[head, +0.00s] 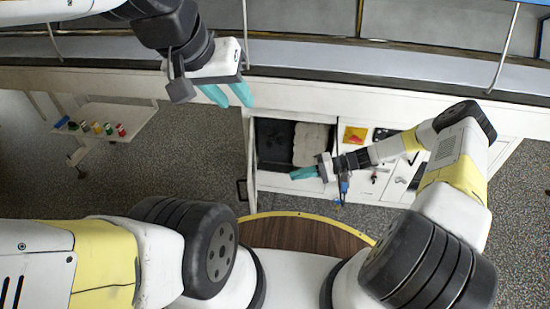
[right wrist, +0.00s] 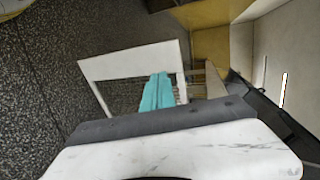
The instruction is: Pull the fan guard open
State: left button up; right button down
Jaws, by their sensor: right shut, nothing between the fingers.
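In the head view, a white cabinet front has an open dark bay (head: 272,140) with a pale, ribbed block (head: 312,145) inside. A narrow white upright (head: 250,165) with a dark handle-like bar (head: 241,190) stands at its left side. I cannot tell for sure which part is the fan guard. My right gripper (head: 294,174) is shut and empty at the bay's lower edge. In the right wrist view its teal fingers (right wrist: 157,92) overlap a white rectangular frame (right wrist: 125,62); contact is unclear. My left gripper (head: 236,104) is open and empty, up and left of the bay.
A white shelf (head: 110,118) with several small coloured items is at the left. A conveyor-like rail (head: 350,88) runs across above the cabinet. Right of the bay, a panel carries an orange-yellow label (head: 355,136) and tools. Speckled floor (head: 180,170) lies open at the left.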

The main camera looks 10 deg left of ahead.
jog(key=r+x, duration=0.1)
jog(key=x, duration=1.2)
jog(key=shift+a, duration=0.5)
jog(key=shift+s+r, duration=0.1)
jog(key=shift+s, duration=0.05)
